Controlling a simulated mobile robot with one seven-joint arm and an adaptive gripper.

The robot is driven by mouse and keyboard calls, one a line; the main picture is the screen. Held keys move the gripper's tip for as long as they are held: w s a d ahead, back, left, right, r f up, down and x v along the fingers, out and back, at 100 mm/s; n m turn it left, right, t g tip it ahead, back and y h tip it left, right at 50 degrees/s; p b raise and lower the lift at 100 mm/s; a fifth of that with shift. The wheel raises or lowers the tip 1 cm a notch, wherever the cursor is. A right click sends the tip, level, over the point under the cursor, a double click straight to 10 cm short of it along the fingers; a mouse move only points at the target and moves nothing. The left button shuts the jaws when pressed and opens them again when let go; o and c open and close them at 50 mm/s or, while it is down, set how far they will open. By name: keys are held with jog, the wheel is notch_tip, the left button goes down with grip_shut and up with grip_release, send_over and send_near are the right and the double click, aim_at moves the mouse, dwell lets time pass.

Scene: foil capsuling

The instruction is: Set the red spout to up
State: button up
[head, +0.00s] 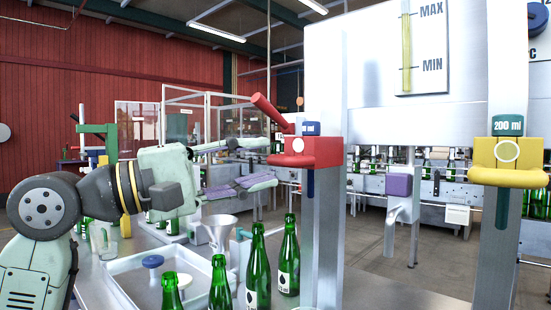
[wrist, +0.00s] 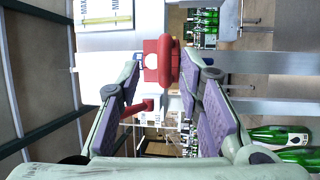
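The red spout (head: 305,152) is mounted on a grey post below the tank. Its red lever (head: 268,113) slants up and to the left from the spout body. In the wrist view, the red spout (wrist: 161,62) shows ahead between my fingers, and the lever (wrist: 137,107) shows nearer the left finger. My gripper (head: 268,162) is open and empty, just left of the spout. Its purple-padded fingers also show well apart in the wrist view (wrist: 160,72). I see no contact with the spout or lever.
A yellow spout (head: 509,162) is on the right post, and a purple block with a tap (head: 398,186) is between them. Several green bottles (head: 258,268), a metal funnel (head: 217,228) and a tray (head: 125,264) stand below my gripper.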

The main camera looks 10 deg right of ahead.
jog(key=v, duration=0.7)
jog(key=shift+a, duration=0.25)
